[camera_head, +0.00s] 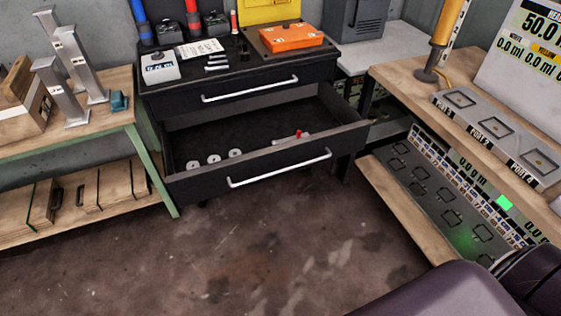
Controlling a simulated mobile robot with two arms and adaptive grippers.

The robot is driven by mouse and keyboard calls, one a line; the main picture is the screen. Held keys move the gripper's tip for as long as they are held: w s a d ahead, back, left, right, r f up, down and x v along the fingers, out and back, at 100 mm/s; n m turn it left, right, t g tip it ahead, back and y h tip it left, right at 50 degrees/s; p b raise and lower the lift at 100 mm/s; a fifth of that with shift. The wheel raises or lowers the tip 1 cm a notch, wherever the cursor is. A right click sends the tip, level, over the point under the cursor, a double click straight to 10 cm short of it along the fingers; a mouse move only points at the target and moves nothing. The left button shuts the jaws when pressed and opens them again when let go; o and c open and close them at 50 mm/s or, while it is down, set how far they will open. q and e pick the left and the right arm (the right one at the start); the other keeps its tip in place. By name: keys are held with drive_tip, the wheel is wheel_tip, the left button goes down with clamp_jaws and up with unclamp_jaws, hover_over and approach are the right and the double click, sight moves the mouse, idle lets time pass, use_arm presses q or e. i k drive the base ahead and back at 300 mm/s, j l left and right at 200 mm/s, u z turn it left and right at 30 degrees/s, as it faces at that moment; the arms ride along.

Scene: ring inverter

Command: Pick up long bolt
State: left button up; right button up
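Several small silver bolts (216,62) lie in a short row on top of the black drawer cabinet (190,93), near its middle. They are small in the picture, and I cannot tell for certain which one is the long bolt. Neither gripper shows. A dark rounded part at the bottom right corner looks like part of my own arm.
The cabinet's lower drawer (279,168) is pulled out, with several pale washers (214,159) and a red-tipped item (299,135) inside. A digital device (160,68) and an orange case (290,37) sit on top. Workbenches flank both sides. The floor (250,245) in front is clear.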

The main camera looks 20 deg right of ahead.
sight(208, 69)
drive_tip(key=i+l, duration=1)
